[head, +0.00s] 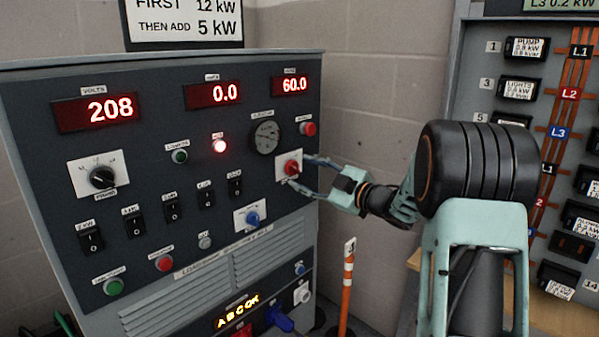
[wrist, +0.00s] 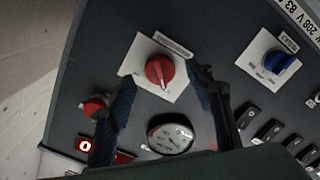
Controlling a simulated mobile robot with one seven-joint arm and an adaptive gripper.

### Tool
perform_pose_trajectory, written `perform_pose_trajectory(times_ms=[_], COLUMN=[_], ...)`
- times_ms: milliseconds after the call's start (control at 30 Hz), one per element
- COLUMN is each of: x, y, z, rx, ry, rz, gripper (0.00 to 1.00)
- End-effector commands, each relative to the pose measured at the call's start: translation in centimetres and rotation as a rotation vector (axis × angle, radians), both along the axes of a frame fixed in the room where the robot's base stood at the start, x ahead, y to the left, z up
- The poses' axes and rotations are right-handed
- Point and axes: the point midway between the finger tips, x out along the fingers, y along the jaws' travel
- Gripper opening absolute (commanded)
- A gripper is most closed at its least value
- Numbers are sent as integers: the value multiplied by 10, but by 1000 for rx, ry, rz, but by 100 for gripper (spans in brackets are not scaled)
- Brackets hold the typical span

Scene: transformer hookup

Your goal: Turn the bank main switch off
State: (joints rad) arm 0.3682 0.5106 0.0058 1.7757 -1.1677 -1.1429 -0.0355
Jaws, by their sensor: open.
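The bank main switch appears to be the red rotary knob (head: 291,167) on a white plate at the right of the grey load bank panel (head: 150,230). In the wrist view the red knob (wrist: 160,70) sits between and just beyond my fingertips, with a pale pointer line towards the picture's bottom. Its label is too small to read. My gripper (head: 303,172) reaches in from the right, with one finger on each side of the knob. In the wrist view my gripper (wrist: 163,80) is open, and I cannot tell whether either finger touches the knob.
A round gauge (head: 265,137) and a red button (head: 308,129) are close above the knob. A blue rotary knob (head: 252,218) is below left. A breaker panel (head: 530,130) stands at the right. An orange post (head: 347,285) stands between the load bank and my arm.

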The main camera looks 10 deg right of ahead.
Motion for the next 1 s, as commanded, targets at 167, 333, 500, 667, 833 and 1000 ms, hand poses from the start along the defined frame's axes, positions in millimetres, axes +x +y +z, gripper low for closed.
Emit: perform_pose_trajectory(times_ms=[167, 333, 500, 667, 833, 1000], x=[-33, -59, -73, -76, -76, -69], y=[-26, -43, -53, -55, -55, -59], z=[0, 0, 0, 0, 0, 8], rx=[0, 1, 1, 0, 0, -11], ry=[1, 1, 1, 1, 1, -2], rz=[-5, -3, -1, -1, -1, -31], gripper=[48, 48, 48, 48, 48, 48])
